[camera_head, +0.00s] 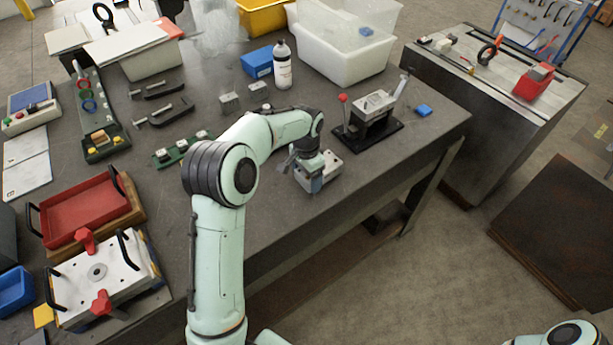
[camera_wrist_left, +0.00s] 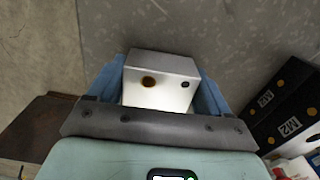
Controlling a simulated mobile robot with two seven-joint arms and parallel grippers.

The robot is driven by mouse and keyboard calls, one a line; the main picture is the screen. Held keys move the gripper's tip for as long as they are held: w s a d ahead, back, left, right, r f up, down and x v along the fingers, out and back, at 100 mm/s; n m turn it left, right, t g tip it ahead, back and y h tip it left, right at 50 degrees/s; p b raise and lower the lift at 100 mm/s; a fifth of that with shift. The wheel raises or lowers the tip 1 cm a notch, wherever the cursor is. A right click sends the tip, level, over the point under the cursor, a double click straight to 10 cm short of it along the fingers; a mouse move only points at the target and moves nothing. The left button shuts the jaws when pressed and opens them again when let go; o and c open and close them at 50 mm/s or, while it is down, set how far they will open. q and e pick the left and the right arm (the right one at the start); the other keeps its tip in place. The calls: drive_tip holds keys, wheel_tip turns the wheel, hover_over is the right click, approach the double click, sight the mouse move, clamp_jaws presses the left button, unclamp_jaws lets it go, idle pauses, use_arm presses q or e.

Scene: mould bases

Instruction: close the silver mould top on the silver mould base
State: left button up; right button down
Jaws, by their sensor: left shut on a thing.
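My left gripper (camera_head: 316,183) is near the front edge of the grey table, with its blue fingers pointing down. It is shut on a silver block (camera_head: 331,168), which looks like the silver mould top. In the left wrist view the block (camera_wrist_left: 158,88) sits between both blue fingers, showing a brown-rimmed hole and a smaller dark hole. I cannot tell whether it touches the table. A silver block on a black plate (camera_head: 372,108), with a red-knobbed lever beside it, stands apart, behind and right; it may be the silver mould base. My right gripper is out of view.
Two small silver blocks (camera_head: 229,102) and a white bottle (camera_head: 282,66) stand farther back. Black blocks marked M2 (camera_wrist_left: 285,118) show in the wrist view.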

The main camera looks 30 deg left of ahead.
use_arm(q)
drive_tip(key=shift+w+r+p, duration=0.1)
drive_tip(key=shift+r+p, duration=0.25)
drive_tip(key=shift+r, duration=0.75)
drive_tip(key=shift+f, duration=0.1)
